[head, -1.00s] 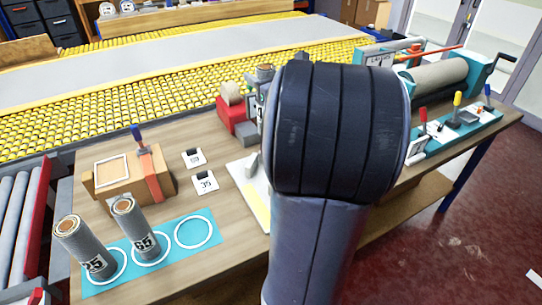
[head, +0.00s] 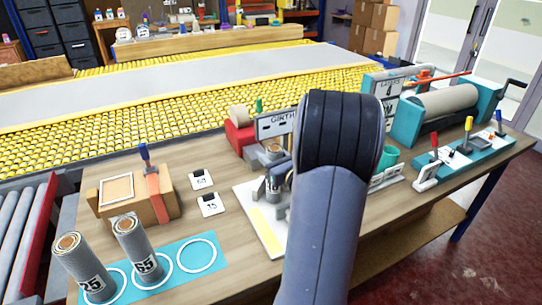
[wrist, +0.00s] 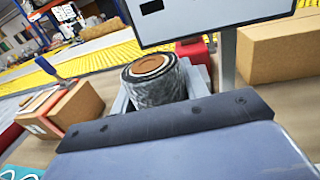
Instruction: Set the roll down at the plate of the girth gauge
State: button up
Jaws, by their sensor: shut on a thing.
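A pale plate with a yellow strip (head: 258,235) lies in front of the gauge. My arm hides its right part. I cannot tell whether the roll's bottom touches anything.
Two rolls marked 25 (head: 82,268) and 65 (head: 137,246) stand on a blue mat (head: 222,244) with a free ring at right. A brown box (head: 130,197) and small number cards (head: 211,204) lie left of the plate. A teal machine (head: 440,105) stands at right.

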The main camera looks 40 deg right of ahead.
jog(key=shift+f, duration=0.15)
jog(key=o, duration=1.2)
jog(key=shift+r, duration=0.3)
jog(key=s, duration=0.4)
jog(key=s+a, duration=0.1)
jog(key=s, duration=0.3)
jog(key=s+b, duration=0.1)
jog(key=s, duration=0.3)
jog(key=shift+a+f, duration=0.1)
jog(key=shift+a, duration=0.05)
